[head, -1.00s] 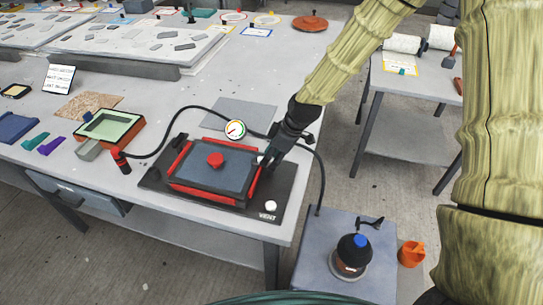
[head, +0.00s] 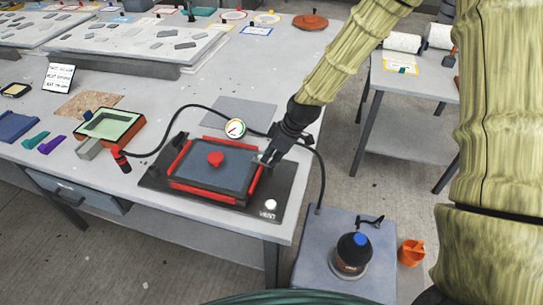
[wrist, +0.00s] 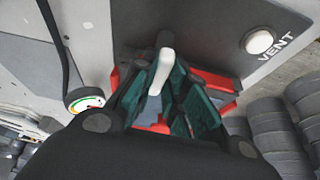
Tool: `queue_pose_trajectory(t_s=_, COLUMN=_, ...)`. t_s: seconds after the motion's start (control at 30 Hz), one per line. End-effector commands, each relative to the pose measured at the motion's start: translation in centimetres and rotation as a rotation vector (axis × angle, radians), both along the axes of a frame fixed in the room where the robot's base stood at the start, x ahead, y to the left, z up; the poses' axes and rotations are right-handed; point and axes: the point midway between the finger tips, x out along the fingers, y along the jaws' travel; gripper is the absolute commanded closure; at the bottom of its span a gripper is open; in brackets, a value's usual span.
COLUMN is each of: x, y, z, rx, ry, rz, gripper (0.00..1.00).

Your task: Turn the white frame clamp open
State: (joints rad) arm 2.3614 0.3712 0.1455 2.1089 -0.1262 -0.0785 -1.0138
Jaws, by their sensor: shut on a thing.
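The white frame clamp (wrist: 161,73) is a short white lever on a dark pivot, seen in the wrist view. It lies between the green-padded fingers of my gripper (wrist: 168,92), which are shut on it. In the head view my gripper (head: 268,157) reaches down to the right side of the red frame (head: 177,158). The frame surrounds a blue-grey panel (head: 205,176) with a red knob (head: 215,159) on a dark base plate (head: 277,193). In the head view the fingers mostly hide the clamp.
A white VENT button (head: 270,204) sits at the plate's front right corner. A round gauge (head: 235,128) and a black hose (head: 188,108) lie behind the frame.

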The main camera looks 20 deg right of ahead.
Motion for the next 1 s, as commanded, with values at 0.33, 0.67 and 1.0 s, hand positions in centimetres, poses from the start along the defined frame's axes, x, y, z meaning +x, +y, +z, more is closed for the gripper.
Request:
queue_pose_trajectory(t_s=0.33, x=-0.08, y=0.05, z=0.0, rx=-0.003, ry=-0.001, rz=-0.212, gripper=1.0)
queue_pose_trajectory(t_s=0.67, x=-0.14, y=0.18, z=0.09, rx=-0.004, ry=-0.002, rz=-0.522, gripper=1.0)
queue_pose_trajectory(t_s=1.0, x=-0.15, y=0.34, z=0.18, rx=-0.005, ry=-0.003, rz=-0.847, gripper=1.0)
